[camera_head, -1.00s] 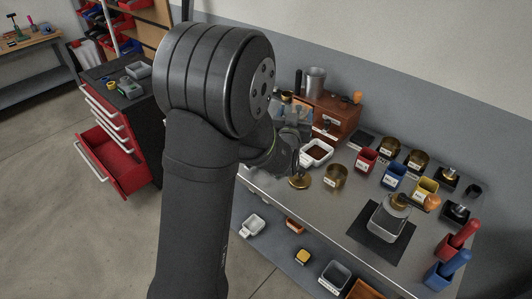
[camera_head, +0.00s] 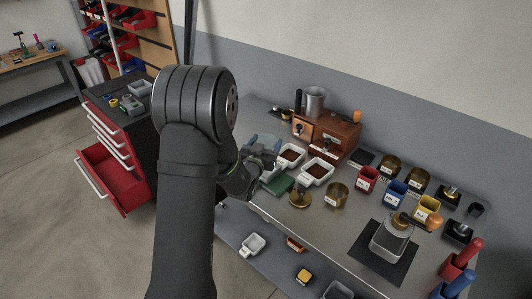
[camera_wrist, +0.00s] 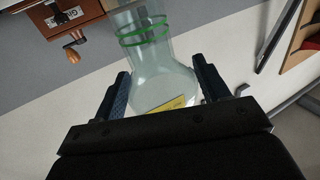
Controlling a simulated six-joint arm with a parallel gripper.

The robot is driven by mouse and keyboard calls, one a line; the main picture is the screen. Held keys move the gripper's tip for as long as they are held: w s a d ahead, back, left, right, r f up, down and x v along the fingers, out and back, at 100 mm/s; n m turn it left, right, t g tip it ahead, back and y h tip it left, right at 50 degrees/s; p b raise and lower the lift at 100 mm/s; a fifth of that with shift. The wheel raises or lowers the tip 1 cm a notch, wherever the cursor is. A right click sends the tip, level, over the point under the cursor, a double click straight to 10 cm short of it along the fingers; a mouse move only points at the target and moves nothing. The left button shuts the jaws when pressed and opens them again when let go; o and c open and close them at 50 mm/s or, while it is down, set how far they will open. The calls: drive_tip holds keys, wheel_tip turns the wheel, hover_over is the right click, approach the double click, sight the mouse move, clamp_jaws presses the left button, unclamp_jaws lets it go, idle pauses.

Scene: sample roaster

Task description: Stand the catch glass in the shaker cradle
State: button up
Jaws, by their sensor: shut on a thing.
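The catch glass (camera_wrist: 155,75) is a clear flask with green rings on its neck and a yellow label low on its body. In the wrist view it stands between the two dark fingers of my gripper (camera_wrist: 162,88), which is shut on it. In the head view my gripper (camera_head: 254,168) is at the left end of the bench, partly hidden by my arm, and I cannot make out the glass clearly there. A blue-grey object (camera_head: 265,142) is just behind my gripper. I cannot tell which thing is the shaker cradle.
Two white trays (camera_head: 317,173) of brown contents and a green item (camera_head: 279,184) lie right of my gripper. A brass dish (camera_head: 300,197) is near the front edge. The wooden drawer box (camera_head: 335,138) stands behind. Cups and a scale-like device (camera_head: 390,240) crowd the right.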

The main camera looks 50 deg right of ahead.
drive_tip(key=shift+f, duration=1.95)
drive_tip(key=o, duration=1.1)
drive_tip(key=shift+f, duration=0.2)
drive_tip(key=shift+s+a+r, duration=0.1)
drive_tip(key=shift+r, duration=0.1)
drive_tip(key=v, duration=1.1)
drive_tip(key=shift+s+a, duration=0.1)
drive_tip(key=shift+a, duration=0.3)
